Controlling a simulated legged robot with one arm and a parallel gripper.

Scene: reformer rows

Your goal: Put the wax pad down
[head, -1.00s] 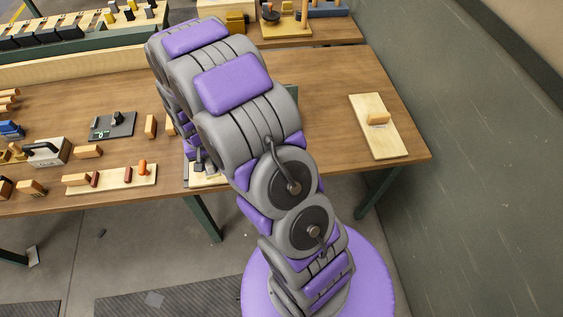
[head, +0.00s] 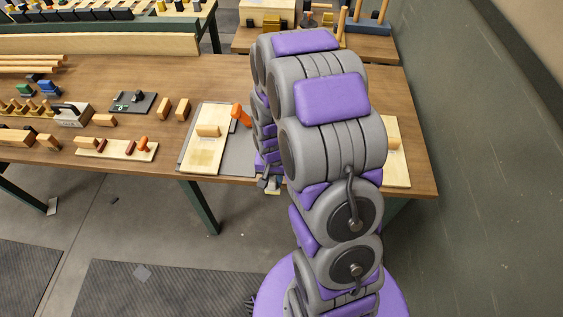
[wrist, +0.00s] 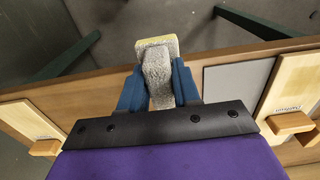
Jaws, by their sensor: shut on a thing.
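The wax pad (wrist: 158,72) is a grey, fuzzy block with a pale yellow end. My gripper (wrist: 158,95), with blue fingers, is shut on it in the wrist view. In the head view my gripper (head: 268,182) is low at the front edge of the table (head: 225,75), right of a pale board on a grey plate. A yellow bit of the pad (head: 272,191) shows below the fingers there. The pad appears to be in the air at the table's edge, but its height is unclear. My arm hides part of the tabletop behind it.
The pale board (head: 203,158) carries a wooden block and lies on the grey plate (head: 240,160), beside an orange-handled tool (head: 241,116). A second pale board (head: 398,165) is partly behind my arm. Wooden blocks and a peg board (head: 118,149) lie left. The wall is right.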

